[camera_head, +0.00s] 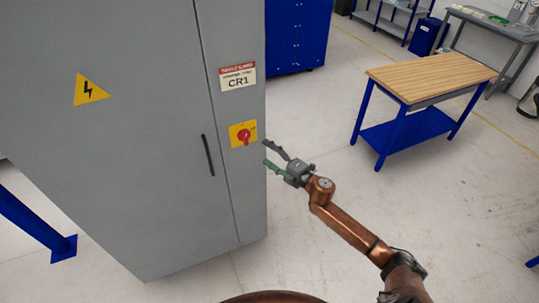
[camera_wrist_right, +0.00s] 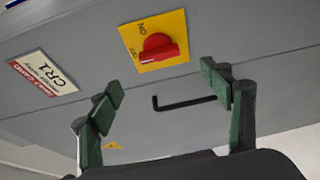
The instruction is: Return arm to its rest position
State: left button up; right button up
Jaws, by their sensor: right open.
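My right gripper (camera_head: 268,156) is open and empty in the head view, just right of the grey cabinet's right edge. Its two green-padded fingers also show in the right wrist view (camera_wrist_right: 168,92), spread apart. The grey cabinet (camera_head: 150,160) carries a red rotary switch (camera_head: 244,135) on a yellow plate. In the right wrist view the red switch (camera_wrist_right: 158,48) lies beyond the fingers, with a visible gap and nothing between them. My right arm (camera_head: 345,227) reaches in from the lower right. My left gripper is not in view.
A black door handle (camera_head: 208,155) is on the cabinet front, left of the switch. A wood-topped blue table (camera_head: 430,75) stands at the upper right. A blue cabinet (camera_head: 297,35) stands behind. The floor (camera_head: 440,210) around my right arm is clear.

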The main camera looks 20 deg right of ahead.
jog(key=shift+s+d, duration=0.15)
jog(key=shift+s, duration=0.2)
